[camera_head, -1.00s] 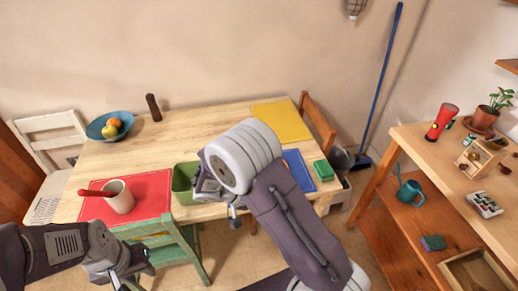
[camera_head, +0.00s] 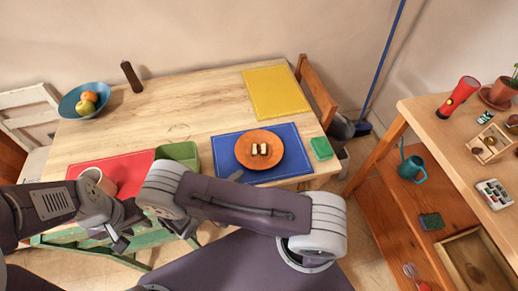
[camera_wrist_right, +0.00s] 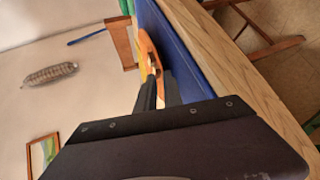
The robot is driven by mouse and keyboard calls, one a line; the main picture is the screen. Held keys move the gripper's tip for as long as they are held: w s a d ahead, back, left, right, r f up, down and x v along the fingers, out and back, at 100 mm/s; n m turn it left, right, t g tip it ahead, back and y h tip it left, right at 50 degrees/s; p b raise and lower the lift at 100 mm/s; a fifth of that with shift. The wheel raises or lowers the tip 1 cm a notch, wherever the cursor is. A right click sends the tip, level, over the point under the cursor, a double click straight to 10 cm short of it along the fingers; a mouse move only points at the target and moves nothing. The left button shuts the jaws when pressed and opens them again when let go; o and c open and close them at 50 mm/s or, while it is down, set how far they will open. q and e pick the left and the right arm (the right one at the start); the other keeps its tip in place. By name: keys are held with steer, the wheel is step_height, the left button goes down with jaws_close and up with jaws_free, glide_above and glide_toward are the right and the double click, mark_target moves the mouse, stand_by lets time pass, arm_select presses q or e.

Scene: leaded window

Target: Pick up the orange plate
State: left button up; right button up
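The orange plate (camera_head: 241,154) lies on the blue placemat (camera_head: 224,158) near the table's front edge, with two small pale pieces on it. In the right wrist view the plate (camera_wrist_right: 147,48) is seen almost edge-on. My right gripper (camera_wrist_right: 160,80) has its two dark fingers at the near rim of the plate. The rim shows by the fingertips, but I cannot tell whether they touch it. In the head view my right arm hides most of that gripper. My left gripper (camera_head: 124,243) is low at the left, in front of the table and away from the plate.
A green sponge (camera_head: 321,148) lies right of the blue placemat. A yellow placemat (camera_head: 275,91) lies bare behind. The middle table is clear.

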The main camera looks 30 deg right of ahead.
mark_target(250, 168)
steer(key=shift+w+d+f, duration=0.2)
steer(key=shift+w+d, duration=0.1)
steer(key=shift+d, duration=0.5)
steer(key=p+x, duration=0.1)
steer(key=x, duration=0.3)
steer(key=shift+s+d+f, duration=0.1)
steer(key=shift+f, duration=0.05)
steer(key=shift+w+d+f, duration=0.15)
steer(key=shift+w+d, duration=0.05)
steer(key=shift+d, duration=0.05)
steer(key=shift+s+a, duration=0.1)
jaws_close()
stand_by(0.5)
